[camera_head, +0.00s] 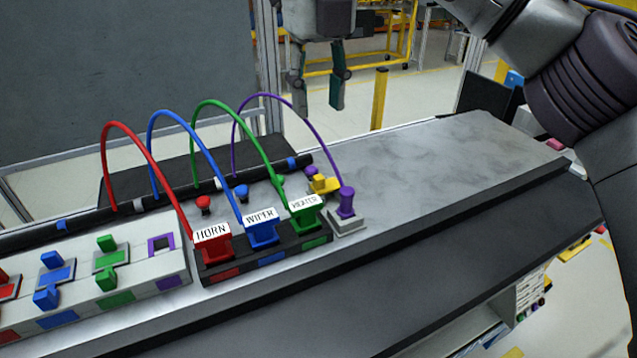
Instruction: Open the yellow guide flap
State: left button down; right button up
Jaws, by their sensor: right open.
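The yellow guide flap (322,184) is a small yellow piece at the back right of the module, beside a purple plug (347,203). Its exact angle is too small to tell. The plug stands in a grey block (348,224) and carries a purple cable (310,122). My right gripper (317,95) hangs fingers down at the top centre, its two fingers spread and empty. In the picture it is above the flap, clearly apart from it and seemingly beyond the table's back edge. My left gripper is out of view.
Red HORN (212,243), blue WIPER (262,230) and green HEATER (305,214) connectors stand in a black block, their cables arching to a black bar (70,224). A white switch panel (140,285) lies at left. The grey tabletop (450,155) is clear at right.

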aim_at(319, 176)
notch_tip(319, 176, down, 13)
jog(key=shift+r, duration=0.2)
grip_shut()
dwell(0.3)
